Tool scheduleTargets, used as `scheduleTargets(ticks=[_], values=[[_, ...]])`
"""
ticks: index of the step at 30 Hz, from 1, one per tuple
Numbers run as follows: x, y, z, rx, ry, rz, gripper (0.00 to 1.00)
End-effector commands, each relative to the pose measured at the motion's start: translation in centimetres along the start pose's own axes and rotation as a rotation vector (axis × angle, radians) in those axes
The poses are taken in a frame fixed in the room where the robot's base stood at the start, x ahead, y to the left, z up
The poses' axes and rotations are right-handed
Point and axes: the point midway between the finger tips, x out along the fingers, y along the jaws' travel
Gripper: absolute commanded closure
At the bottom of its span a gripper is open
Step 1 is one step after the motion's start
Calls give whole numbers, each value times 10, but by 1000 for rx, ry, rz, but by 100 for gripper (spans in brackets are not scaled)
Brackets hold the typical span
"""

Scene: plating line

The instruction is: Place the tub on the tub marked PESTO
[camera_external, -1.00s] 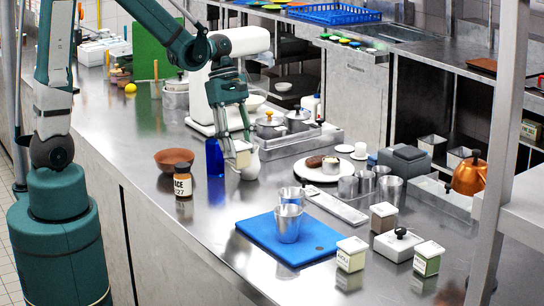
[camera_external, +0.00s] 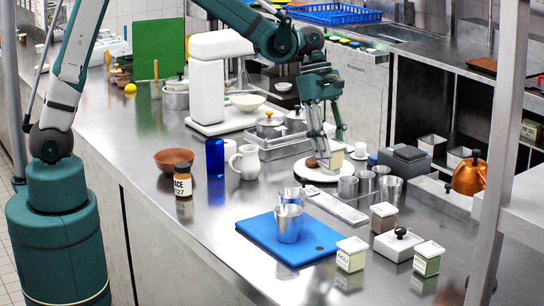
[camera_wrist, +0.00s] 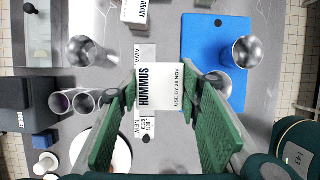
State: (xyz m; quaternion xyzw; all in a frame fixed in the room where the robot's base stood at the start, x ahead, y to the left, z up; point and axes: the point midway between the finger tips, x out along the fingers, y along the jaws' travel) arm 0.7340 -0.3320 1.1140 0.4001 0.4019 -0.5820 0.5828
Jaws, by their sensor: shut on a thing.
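My gripper (camera_external: 325,158) is shut on a small cream tub (camera_external: 336,160), held up over the counter near the white plate. In the wrist view the held tub (camera_wrist: 160,88) has a white lid reading HUMMUS, with a green finger on each side. A tub with green contents (camera_external: 428,259) stands at the counter's front right; its lettering is too small to read here. A pale cream tub (camera_external: 351,254) stands to its left. A brown tub (camera_external: 383,217) stands behind them; its label in the wrist view (camera_wrist: 140,8) reads GRAVY.
The blue board (camera_external: 262,236) holds metal cups (camera_external: 288,222). A pale strip (camera_external: 337,207) lies along the counter.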

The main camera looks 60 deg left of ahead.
Motion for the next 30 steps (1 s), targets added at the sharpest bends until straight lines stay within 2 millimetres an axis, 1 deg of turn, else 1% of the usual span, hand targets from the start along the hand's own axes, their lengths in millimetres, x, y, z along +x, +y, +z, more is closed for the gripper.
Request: scheduleTargets(ticks=[1, 5, 6, 8, 9, 11, 13, 21, 27, 30], values=[[4, 5, 18, 5, 0, -2, 80], [15, 15, 57, 5, 0, 0, 80], [18, 18, 70, 5, 0, 0, 80], [23, 21, 88, 6, -1, 0, 80], [27, 23, 101, 6, -1, 0, 80], [33, 26, 119, 6, -2, 1, 80], [40, 28, 142, 7, -3, 2, 80], [68, 29, 231, 8, -10, 2, 80], [89, 20, 298, 9, -17, 1, 80], [100, 15, 327, 9, -20, 0, 80]])
